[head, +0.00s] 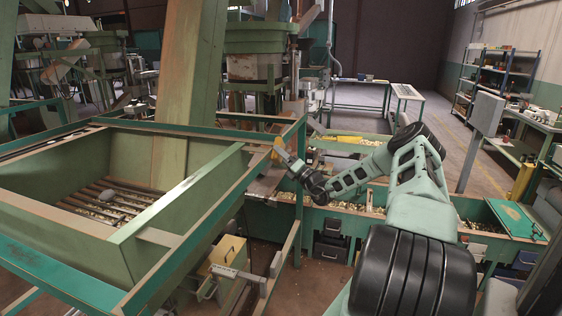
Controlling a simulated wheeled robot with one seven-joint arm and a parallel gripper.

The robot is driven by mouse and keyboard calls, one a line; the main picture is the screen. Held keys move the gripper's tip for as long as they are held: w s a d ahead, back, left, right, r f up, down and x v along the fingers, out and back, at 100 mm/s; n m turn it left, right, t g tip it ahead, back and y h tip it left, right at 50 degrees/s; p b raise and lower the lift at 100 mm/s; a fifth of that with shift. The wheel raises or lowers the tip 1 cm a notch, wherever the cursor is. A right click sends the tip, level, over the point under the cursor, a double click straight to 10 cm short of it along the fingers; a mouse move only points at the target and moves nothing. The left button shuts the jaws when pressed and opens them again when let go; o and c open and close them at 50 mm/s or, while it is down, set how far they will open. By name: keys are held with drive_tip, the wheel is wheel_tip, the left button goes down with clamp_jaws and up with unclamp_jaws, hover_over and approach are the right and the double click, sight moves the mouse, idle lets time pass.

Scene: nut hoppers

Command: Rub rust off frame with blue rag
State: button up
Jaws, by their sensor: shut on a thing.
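The green frame (299,190) has worn, rust-brown patches along its rails and surrounds a large green hopper (60,160). My gripper (276,153) is at the frame's right corner, close to the upright post and the top rail. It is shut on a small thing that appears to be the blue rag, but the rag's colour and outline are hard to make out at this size. Orange-yellow shows at the fingertips. I cannot tell whether the rag touches the frame. My wrist hides part of the corner and what lies behind it.
A long green trough (335,207) with nuts runs behind my arm. A yellowish box (228,250) with a clamp-like lever stands low under the frame. Dark bins (331,240) sit below the trough. Shelves (496,75) stand at the back right. Open floor (315,287) lies at front centre.

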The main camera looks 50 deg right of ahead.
sight(279, 157)
drive_tip(key=shift+s+a+r+p, duration=0.1)
drive_tip(key=shift+s+a+p, duration=0.15)
drive_tip(key=shift+a+p, duration=0.35)
drive_tip(key=shift+s+a+r+p, duration=0.1)
drive_tip(key=shift+s+a+p, duration=0.1)
drive_tip(key=shift+a+p, duration=0.35)
drive_tip(key=shift+s+a+f+p, duration=0.15)
drive_tip(key=shift+s+a+p, duration=0.05)
drive_tip(key=shift+a+p, duration=0.1)
drive_tip(key=shift+s+a+p, duration=0.25)
drive_tip(key=shift+a+p, duration=0.3)
drive_tip(key=shift+a, duration=0.15)
drive_tip(key=shift+s+a+p, duration=0.25)
drive_tip(key=shift+a+p, duration=0.3)
drive_tip(key=shift+a, duration=0.15)
drive_tip(key=shift+s+a+p, duration=0.25)
drive_tip(key=shift+a+p, duration=0.3)
drive_tip(key=shift+a, duration=0.15)
drive_tip(key=shift+s+a+p, duration=0.3)
drive_tip(key=shift+a+p, duration=0.15)
drive_tip(key=shift+a, duration=0.25)
drive_tip(key=shift+s+a+p, duration=0.35)
drive_tip(key=shift+a+p, duration=0.15)
drive_tip(key=shift+a, duration=0.2)
drive_tip(key=shift+s+a+p, duration=0.3)
drive_tip(key=shift+a+p, duration=0.15)
drive_tip(key=shift+a, duration=0.25)
